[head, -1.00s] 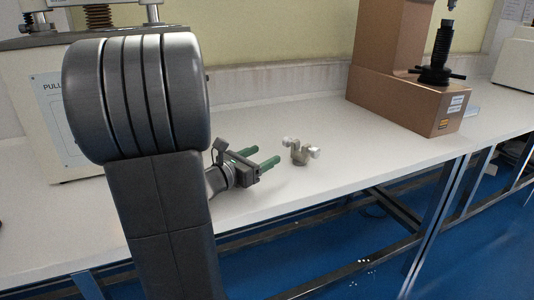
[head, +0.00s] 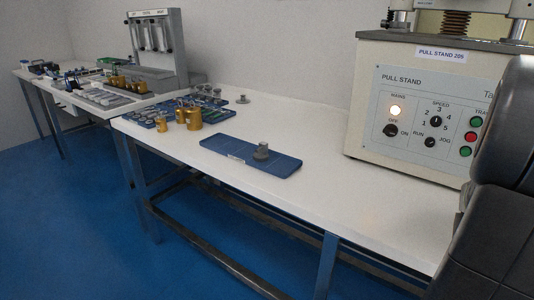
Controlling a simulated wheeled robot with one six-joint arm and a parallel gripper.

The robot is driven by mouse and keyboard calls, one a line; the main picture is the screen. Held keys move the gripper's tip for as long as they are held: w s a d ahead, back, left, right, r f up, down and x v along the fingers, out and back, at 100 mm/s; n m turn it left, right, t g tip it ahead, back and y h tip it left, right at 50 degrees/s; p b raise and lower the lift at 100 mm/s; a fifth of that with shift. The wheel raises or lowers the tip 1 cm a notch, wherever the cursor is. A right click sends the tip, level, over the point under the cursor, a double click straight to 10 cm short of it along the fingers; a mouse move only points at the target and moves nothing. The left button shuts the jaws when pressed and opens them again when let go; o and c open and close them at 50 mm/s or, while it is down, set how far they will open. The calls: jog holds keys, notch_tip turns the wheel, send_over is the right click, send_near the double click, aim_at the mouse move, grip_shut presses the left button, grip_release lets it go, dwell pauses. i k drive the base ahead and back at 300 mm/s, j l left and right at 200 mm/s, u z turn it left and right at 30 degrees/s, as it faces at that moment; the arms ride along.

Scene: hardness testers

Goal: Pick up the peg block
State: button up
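I cannot make out a peg block for certain in the head view now. Another small grey round piece (head: 243,99) stands farther back near the wall. My gripper is outside the picture; only a dark part of my own arm shows at the right edge.
The cream pull stand (head: 400,95) fills the bench's right side. Brass cylinders (head: 193,119) stand by a blue tray of small parts (head: 155,123). Behind is a grey machine (head: 155,50) on a cluttered farther bench. The white bench (head: 325,165) is clear between mat and pull stand.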

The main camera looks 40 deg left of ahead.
aim_at(261, 155)
jog(key=k, duration=1)
jog(key=i+j+u, duration=0.1)
jog(key=j+u, duration=0.35)
jog(key=i+j+u, duration=0.2)
jog(key=j+u, duration=0.2)
jog(key=i+j+u, duration=0.2)
jog(key=u, duration=0.25)
jog(key=j, duration=0.1)
